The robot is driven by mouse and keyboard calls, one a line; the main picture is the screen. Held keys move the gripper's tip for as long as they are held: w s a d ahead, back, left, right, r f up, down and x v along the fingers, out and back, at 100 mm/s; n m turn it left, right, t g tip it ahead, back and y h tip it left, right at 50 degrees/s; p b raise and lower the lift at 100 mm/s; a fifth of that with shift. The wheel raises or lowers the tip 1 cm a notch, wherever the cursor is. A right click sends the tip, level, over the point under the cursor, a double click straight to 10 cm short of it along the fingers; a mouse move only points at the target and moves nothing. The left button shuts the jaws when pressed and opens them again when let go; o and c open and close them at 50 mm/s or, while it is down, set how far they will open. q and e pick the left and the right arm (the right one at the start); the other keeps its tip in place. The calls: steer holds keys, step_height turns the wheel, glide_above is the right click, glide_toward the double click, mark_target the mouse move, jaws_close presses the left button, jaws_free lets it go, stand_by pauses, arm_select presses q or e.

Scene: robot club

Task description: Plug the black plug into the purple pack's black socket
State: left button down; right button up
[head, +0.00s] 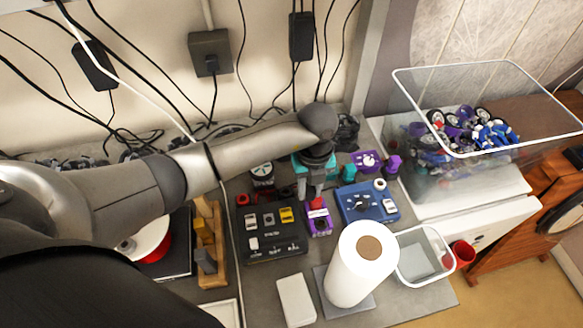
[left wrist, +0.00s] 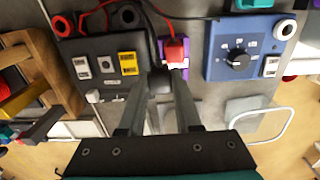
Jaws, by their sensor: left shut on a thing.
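The purple pack (head: 321,225) lies on the grey bench between a black panel and a blue box. In the left wrist view the pack (left wrist: 184,73) shows partly, with a red plug (left wrist: 175,48) on it and a red cable looping away. My left gripper (head: 311,195) is over the bench just behind the pack. In the left wrist view its fingers (left wrist: 160,88) are shut on the black plug (left wrist: 160,80), whose black cable runs upward. The plug appears beside the red plug, close to the pack; I cannot tell whether it touches. The black socket is hidden. My right gripper is out of view.
The black panel (head: 276,248) is left of the pack and the blue dial box (head: 365,207) is right. A white roll (head: 350,285) stands in front, next to a clear bin (head: 428,273). Many cables line the wall. A large clear crate (head: 440,165) is at right.

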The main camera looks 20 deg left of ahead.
arm_select(q)
steer(key=shift+s+d+f+b, duration=0.35)
steer(key=shift+d+f+b, duration=0.2)
steer(key=shift+d+f, duration=0.2)
steer(key=shift+s+d+f+b, duration=0.3)
steer(key=shift+d+f+b, duration=0.3)
steer(key=shift+d+f, duration=0.15)
steer(key=shift+s+d+f+b, duration=0.35)
steer(key=shift+d+f+b, duration=0.2)
steer(key=shift+d+f, duration=0.2)
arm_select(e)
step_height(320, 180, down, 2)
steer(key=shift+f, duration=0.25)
arm_select(q)
steer(key=shift+f, duration=0.15)
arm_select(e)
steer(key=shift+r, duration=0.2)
arm_select(q)
steer(key=shift+f, duration=0.45)
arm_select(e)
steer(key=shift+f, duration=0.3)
arm_select(q)
steer(key=shift+f, duration=0.3)
stand_by(0.8)
steer(key=c, duration=0.5)
jaws_free()
